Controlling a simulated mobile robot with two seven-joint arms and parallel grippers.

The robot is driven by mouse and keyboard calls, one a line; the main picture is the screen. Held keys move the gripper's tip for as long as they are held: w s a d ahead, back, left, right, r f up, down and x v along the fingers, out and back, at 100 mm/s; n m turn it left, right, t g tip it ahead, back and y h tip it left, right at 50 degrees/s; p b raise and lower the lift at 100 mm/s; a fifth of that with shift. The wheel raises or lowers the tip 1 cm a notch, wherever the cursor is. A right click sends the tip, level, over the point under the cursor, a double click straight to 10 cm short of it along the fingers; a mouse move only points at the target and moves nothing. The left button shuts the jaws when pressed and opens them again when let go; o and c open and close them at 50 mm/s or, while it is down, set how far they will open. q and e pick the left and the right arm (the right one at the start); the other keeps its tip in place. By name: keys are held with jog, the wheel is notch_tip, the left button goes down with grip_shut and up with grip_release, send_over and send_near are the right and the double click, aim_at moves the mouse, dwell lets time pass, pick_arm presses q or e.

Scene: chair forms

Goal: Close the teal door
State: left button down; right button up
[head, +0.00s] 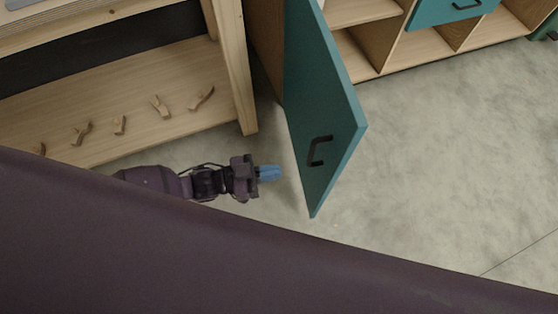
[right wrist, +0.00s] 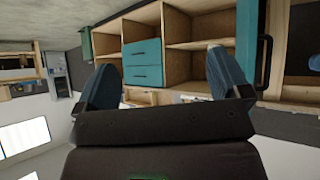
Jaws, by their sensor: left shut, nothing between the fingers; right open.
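The teal door (head: 318,105) stands open in the head view, swung out from the wooden cabinet, with a black handle (head: 319,151) on its face. My left gripper (head: 269,173) has blue fingertips that are shut and empty. It is to the left of the door's lower part, apart from it, with bare floor between. In the right wrist view, my right gripper (right wrist: 160,85) is open and empty, its two blue fingers wide apart. A teal door panel with a black handle (right wrist: 252,45) also shows at the right of that view; I cannot tell if it is the same door.
A wooden bench (head: 170,90) with several wooden hooks is at the left, its post (head: 238,80) close to my left gripper. Open shelves and a teal drawer (head: 452,10) stand at the back right. The grey floor (head: 440,130) right of the door is clear.

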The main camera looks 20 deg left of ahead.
aim_at(330, 163)
pick_arm(q)
jog(key=b+x, duration=0.1)
jog(key=x, duration=0.9)
jog(key=shift+w+d+f, duration=0.15)
jog(key=shift+d, duration=0.2)
jog(key=shift+w+d+b, duration=0.25)
jog(key=shift+d+b, duration=0.05)
jog(key=shift+d, duration=0.1)
